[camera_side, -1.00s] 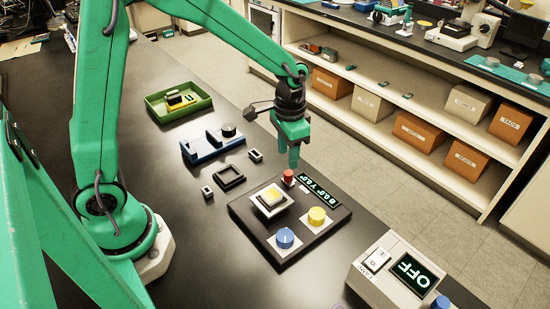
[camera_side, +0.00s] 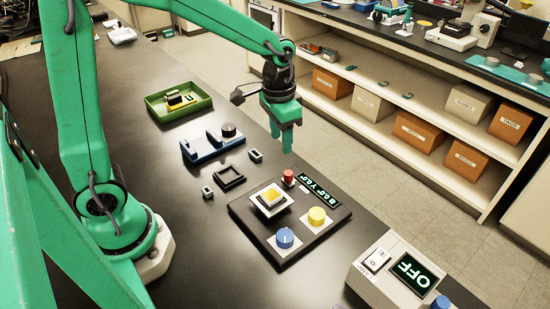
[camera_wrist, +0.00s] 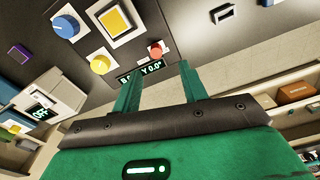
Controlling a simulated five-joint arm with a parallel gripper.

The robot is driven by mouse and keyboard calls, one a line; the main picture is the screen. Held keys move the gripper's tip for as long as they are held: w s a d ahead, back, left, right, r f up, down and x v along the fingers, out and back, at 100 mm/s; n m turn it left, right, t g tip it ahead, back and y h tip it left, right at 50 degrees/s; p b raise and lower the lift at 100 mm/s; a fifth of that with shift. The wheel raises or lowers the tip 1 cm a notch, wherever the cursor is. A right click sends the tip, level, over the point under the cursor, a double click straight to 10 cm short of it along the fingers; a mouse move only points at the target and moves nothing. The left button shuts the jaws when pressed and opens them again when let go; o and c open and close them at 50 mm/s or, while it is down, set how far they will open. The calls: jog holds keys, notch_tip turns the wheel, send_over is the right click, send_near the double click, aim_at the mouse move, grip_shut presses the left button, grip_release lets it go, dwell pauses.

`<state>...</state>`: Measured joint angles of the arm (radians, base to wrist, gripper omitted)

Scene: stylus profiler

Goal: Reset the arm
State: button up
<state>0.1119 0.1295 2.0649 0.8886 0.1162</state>
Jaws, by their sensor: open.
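My green arm holds my gripper (camera_side: 286,140) in the air above the far side of the black control panel (camera_side: 240,213), near the bench's right edge. The gripper points down and is empty. In the wrist view my gripper (camera_wrist: 160,88) shows two green fingers set apart, with nothing between them. The panel carries a yellow square button (camera_side: 271,197), a red button (camera_side: 288,176), a yellow knob (camera_side: 317,215), a blue knob (camera_side: 284,238) and a lit display (camera_side: 319,190). The red button (camera_wrist: 156,49) shows between and beyond the fingers in the wrist view.
A grey box (camera_side: 367,283) with a screen reading OFF stands at front right. A blue fixture (camera_side: 205,150), a black square frame (camera_side: 229,179), two small blocks and a green tray (camera_side: 157,112) lie behind the panel. Shelves with boxes stand across the aisle.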

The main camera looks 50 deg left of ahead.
jog(key=s+a+r+n+t, duration=0.1)
jog(key=s+a+r+t, duration=0.1)
jog(key=s+r, duration=0.3)
jog(key=s+a+r+n+t, duration=0.1)
jog(key=s+r, duration=0.4)
jog(key=s, duration=0.5)
jog(key=shift+a+n+t, duration=0.3)
jog(key=shift+a+t, duration=0.3)
jog(key=shift+t, duration=0.4)
